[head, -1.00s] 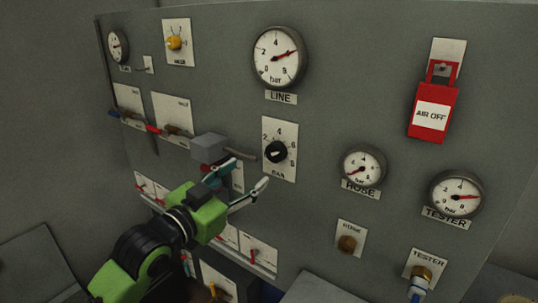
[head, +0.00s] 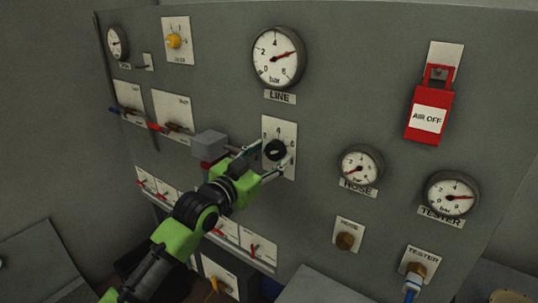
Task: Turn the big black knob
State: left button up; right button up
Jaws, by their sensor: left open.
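The big black knob (head: 275,150) sits on a white dial plate (head: 288,133) in the middle of the grey panel, below the LINE gauge. My left gripper (head: 271,160) is open, with one finger at the knob's left and the other at its lower right. I cannot tell whether the fingers touch the knob. The gripper covers the lower left part of the dial plate. My right gripper is not in view.
A grey block (head: 209,144) juts from the panel left of the knob. The LINE gauge (head: 278,57) is above, and the HOSE gauge (head: 360,166) is to the right. A red AIR OFF tag (head: 428,117) hangs at the upper right. A yellow knob (head: 173,41) is at the upper left.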

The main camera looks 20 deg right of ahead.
pick_arm(q)
jog(key=c, duration=1.1)
jog(key=shift+r, duration=0.1)
jog(key=n+p, duration=0.2)
jog(key=n, duration=0.2)
jog(key=shift+r+n+p, duration=0.1)
jog(key=shift+n+p, duration=0.25)
jog(key=shift+n, duration=0.05)
jog(key=n+p, duration=0.1)
jog(key=n, duration=0.3)
jog(key=shift+p, duration=0.4)
jog(key=shift+n+p, duration=0.45)
jog(key=shift+n, duration=0.85)
jog(key=shift+g, duration=0.4)
